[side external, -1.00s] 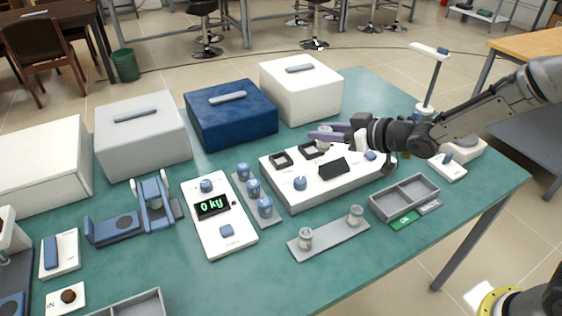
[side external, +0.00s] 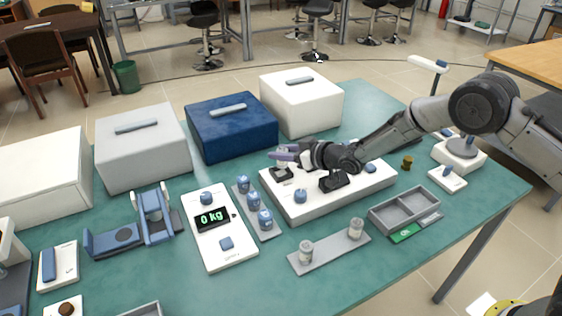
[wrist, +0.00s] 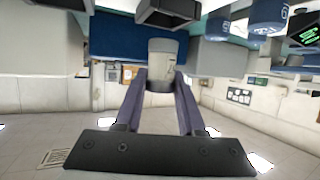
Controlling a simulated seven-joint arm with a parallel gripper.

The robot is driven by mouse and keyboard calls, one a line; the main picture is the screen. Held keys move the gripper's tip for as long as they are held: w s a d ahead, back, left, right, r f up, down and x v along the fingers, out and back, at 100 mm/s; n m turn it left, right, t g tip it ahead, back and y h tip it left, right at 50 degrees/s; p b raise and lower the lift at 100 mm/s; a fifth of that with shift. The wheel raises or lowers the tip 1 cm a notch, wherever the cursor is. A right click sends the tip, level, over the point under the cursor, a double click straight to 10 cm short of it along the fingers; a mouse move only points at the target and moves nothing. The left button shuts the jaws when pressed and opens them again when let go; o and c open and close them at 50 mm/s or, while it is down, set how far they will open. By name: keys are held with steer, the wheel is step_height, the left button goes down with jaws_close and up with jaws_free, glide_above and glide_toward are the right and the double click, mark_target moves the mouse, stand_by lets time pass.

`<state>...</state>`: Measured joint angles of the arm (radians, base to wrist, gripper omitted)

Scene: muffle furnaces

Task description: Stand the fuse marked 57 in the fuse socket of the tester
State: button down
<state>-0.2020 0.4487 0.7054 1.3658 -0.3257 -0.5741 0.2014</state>
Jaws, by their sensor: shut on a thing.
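The tester (side external: 330,199) is a white box with a knob, a dark display and dark square sockets on top. My gripper (side external: 284,153), with purple fingers, is over the tester's left end, above the left socket (side external: 281,174). In the wrist view it is shut on a pale grey cylindrical fuse (wrist: 162,62), whose marking I cannot read. In the side view the fuse is mostly hidden by the fingers. The gripper and arm hide the second socket. Two other fuses stand on a grey strip (side external: 330,245): one left (side external: 306,251), one right (side external: 356,229); their numbers are illegible.
A scale (side external: 220,250) reading 0 kg and a strip of blue weights (side external: 254,199) stand left of the tester. A grey two-part tray (side external: 405,215) is at its right front. White, grey and blue furnaces (side external: 230,135) stand behind. A small brass piece (side external: 407,162) lies right.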

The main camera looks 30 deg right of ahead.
mark_target(287, 163)
steer(key=shift+w+f, duration=0.2)
steer(key=shift+f, duration=1.55)
steer(key=shift+f, duration=0.15)
steer(key=c, duration=0.5)
jaws_free()
steer(key=v, duration=1.2)
